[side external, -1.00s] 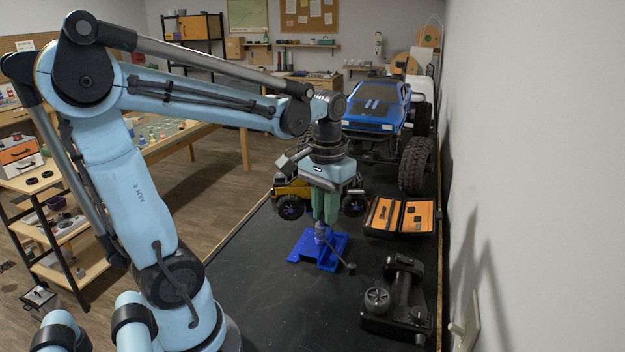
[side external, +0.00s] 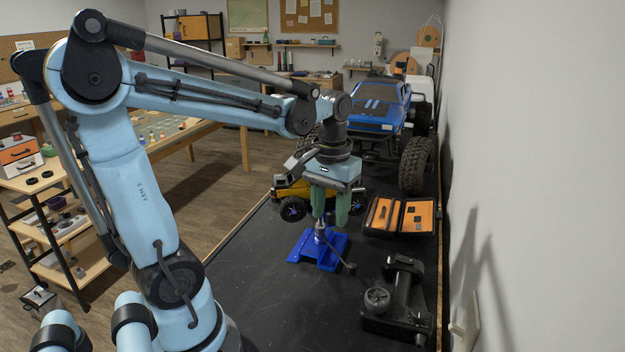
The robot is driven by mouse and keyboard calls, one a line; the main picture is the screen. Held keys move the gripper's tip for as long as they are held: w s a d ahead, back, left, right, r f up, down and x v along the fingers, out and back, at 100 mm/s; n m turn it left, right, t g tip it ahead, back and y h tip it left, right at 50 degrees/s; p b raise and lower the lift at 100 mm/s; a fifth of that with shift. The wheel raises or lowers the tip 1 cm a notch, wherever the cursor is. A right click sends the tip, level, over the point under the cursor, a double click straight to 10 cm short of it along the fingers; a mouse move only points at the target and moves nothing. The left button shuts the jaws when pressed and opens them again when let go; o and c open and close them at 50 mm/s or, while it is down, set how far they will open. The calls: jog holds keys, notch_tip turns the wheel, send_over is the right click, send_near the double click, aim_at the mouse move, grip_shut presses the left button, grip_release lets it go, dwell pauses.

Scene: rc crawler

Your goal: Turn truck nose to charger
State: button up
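My gripper (side external: 330,211) points down over the blue stand (side external: 304,247), its green fingers spread apart. A grey metal post (side external: 320,230) rises from the stand, below and between the fingers; I see nothing held. A thin rod with a dark knob (side external: 350,268) reaches from the post toward the lower right. A small yellow truck (side external: 291,193) stands just behind my gripper, which hides its middle. A large blue truck (side external: 376,107) with big black tyres stands farther back, its front toward the camera. I cannot tell for certain which thing is the charger.
An open black case with orange lining (side external: 416,217) lies right of the stand. A black device with a round wheel (side external: 394,300) lies in front of it. The wall bounds the dark bench (side external: 270,290) on the right; the bench front is mostly clear.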

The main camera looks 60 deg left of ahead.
jog(key=shift+r, duration=0.1)
notch_tip(320, 180, up, 12)
dwell(0.8)
jog(key=shift+s+a+n, duration=0.1)
jog(key=shift+n, duration=0.2)
jog(key=c, duration=0.3)
jog(key=shift+s+a+n, duration=0.2)
jog(key=shift+n, duration=0.5)
jog(key=c, duration=0.3)
jog(key=s+a+n, duration=0.1)
jog(key=n, duration=0.2)
jog(key=s+n+t+h, duration=0.1)
jog(key=n, duration=0.3)
jog(key=a+f+n+h, duration=0.1)
jog(key=n, duration=0.3)
jog(key=shift+s+a+f+t, duration=0.1)
jog(key=shift+s+a+t, duration=0.2)
jog(key=shift+s, duration=0.1)
grip_shut()
notch_tip(320, 180, down, 10)
jog(key=w+d+n+t+h, duration=0.1)
jog(key=n, duration=0.7)
jog(key=shift+r+n+t, duration=0.2)
jog(key=shift+n+t, duration=0.1)
jog(key=shift+n, duration=0.1)
